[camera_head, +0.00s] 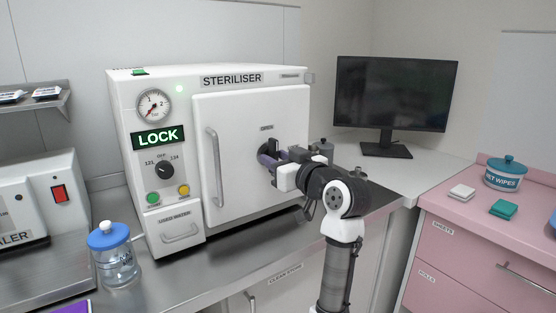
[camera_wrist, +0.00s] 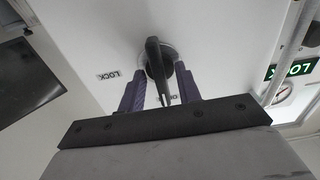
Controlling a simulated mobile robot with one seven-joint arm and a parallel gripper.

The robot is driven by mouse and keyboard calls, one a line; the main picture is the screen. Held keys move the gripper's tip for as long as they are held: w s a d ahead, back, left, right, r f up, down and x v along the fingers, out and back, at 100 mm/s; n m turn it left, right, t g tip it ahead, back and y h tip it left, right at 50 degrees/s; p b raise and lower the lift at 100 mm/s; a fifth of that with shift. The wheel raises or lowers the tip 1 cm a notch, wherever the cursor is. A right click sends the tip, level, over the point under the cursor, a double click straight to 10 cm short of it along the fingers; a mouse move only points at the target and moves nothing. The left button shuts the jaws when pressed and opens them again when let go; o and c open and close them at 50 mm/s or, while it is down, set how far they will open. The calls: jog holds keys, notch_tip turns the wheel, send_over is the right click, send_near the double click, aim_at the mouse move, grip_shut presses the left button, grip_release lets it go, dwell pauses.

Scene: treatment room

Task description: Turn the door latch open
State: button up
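The steriliser (camera_head: 150,215) stands on the metal counter with its white door (camera_head: 240,110) shut. Its green display (camera_head: 158,138) reads LOCK. The black door latch (camera_wrist: 156,62) sits on a round plate, its lever roughly in line with the partly hidden OPEN label (camera_wrist: 168,98); a LOCK label (camera_wrist: 107,76) is off to one side. In the head view the latch (camera_head: 273,145) is mostly hidden by my gripper. My gripper (camera_wrist: 160,88) is open at the door, its purple fingers on either side of the lever, with gaps visible; contact is not clear.
A vertical door handle (camera_head: 214,165) is left of my gripper. A blue-lidded jar (camera_head: 113,258) stands at the front left. A monitor (camera_head: 392,95) is behind to the right. A pink cabinet (camera_head: 470,225) with a wipes tub (camera_head: 505,175) is at the far right.

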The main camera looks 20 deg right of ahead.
jog(key=shift+s, duration=0.1)
jog(key=b+v, duration=0.2)
jog(key=v, duration=1.1)
jog(key=shift+s, duration=0.3)
jog(key=shift+d, duration=0.15)
